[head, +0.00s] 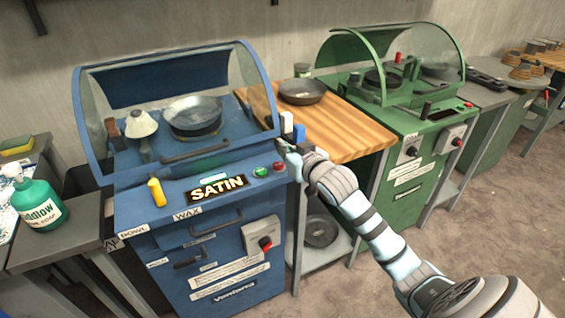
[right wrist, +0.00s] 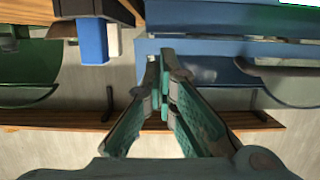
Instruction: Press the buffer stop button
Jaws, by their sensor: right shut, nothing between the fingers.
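The blue machine (head: 150,215) with a raised clear hood stands left of centre in the head view. On its sloped front panel are a red button (head: 279,167) and, to its left, a green button (head: 261,171). A lit "SATIN" display (head: 217,189) is further left. My right gripper (head: 284,147) is shut and empty, at the machine's right front corner, just above the red button in the picture; I cannot tell whether it touches anything. In the right wrist view its fingertips (right wrist: 164,60) meet in front of the blue machine's edge (right wrist: 215,70). My left gripper is not in view.
A blue block (head: 287,125) and a white block (head: 299,134) stand close beside my right gripper. A yellow handle (head: 156,191) rises from the panel's left. A red switch (head: 265,243) is on the lower front. A wooden table (head: 345,128) and green machine (head: 410,150) stand right.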

